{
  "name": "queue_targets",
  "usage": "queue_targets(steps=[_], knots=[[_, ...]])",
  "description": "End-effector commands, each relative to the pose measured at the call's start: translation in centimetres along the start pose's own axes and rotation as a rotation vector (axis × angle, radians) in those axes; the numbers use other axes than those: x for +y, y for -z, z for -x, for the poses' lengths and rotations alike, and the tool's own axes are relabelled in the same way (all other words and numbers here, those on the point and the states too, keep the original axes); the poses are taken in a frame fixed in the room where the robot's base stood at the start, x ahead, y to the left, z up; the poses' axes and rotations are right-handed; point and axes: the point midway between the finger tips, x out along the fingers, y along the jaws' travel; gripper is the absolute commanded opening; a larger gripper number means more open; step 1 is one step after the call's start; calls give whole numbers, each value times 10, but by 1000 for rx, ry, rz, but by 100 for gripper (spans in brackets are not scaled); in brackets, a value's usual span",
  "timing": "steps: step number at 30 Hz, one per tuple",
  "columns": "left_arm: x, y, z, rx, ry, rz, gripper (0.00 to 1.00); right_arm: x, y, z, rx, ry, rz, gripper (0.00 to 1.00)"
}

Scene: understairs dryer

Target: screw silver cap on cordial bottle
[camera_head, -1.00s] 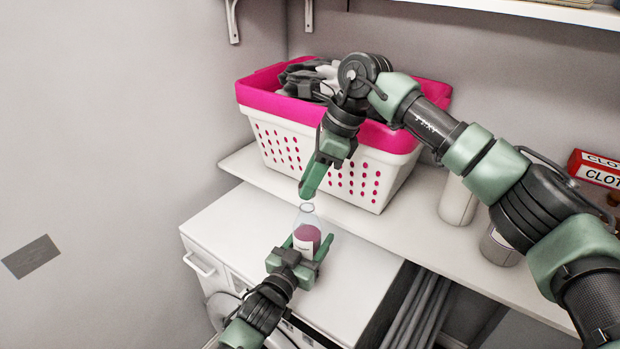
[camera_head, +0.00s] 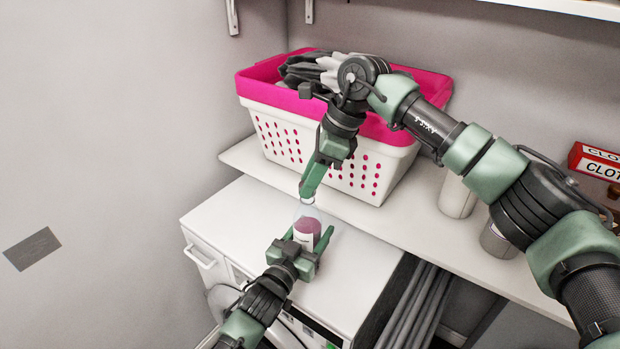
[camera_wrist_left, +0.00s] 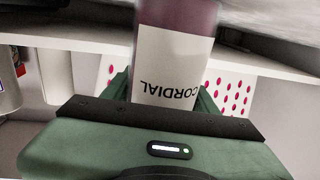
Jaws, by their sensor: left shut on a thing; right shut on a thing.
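The cordial bottle (camera_head: 307,231) is clear with purple-red contents and a white label. It stands about upright in my left gripper (camera_head: 303,246), which is shut around its lower body. In the left wrist view the bottle (camera_wrist_left: 172,65) shows its CORDIAL label upside down, between the fingers. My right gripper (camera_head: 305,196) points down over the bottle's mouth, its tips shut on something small. A small pale rim shows at these tips; I cannot tell whether it is the silver cap or the bottle's mouth, or whether they touch.
A white and pink laundry basket (camera_head: 281,123) with dark and grey cloth stands on the white shelf (camera_head: 408,218) behind. A white appliance (camera_head: 243,222) is below the bottle. A white canister (camera_head: 457,197), metal tin (camera_head: 497,240) and red box (camera_head: 597,160) are at right.

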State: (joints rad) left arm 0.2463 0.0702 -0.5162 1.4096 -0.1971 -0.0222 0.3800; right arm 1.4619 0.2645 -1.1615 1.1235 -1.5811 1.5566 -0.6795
Motion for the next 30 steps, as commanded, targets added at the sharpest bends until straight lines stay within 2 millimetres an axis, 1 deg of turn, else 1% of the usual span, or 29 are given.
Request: queue_targets(steps=[18,22,26,30], knots=[[0,-1,0,-2,0,1,0,0,5,-11,0,1,-2,0],[0,-1,0,-2,0,1,0,0,5,-10,2,9,-17,0],[0,-1,0,-2,0,0,0,0,6,-10,8,61,-133,0],[0,-1,0,-2,0,0,0,2,5,-10,8,155,-351,0]])
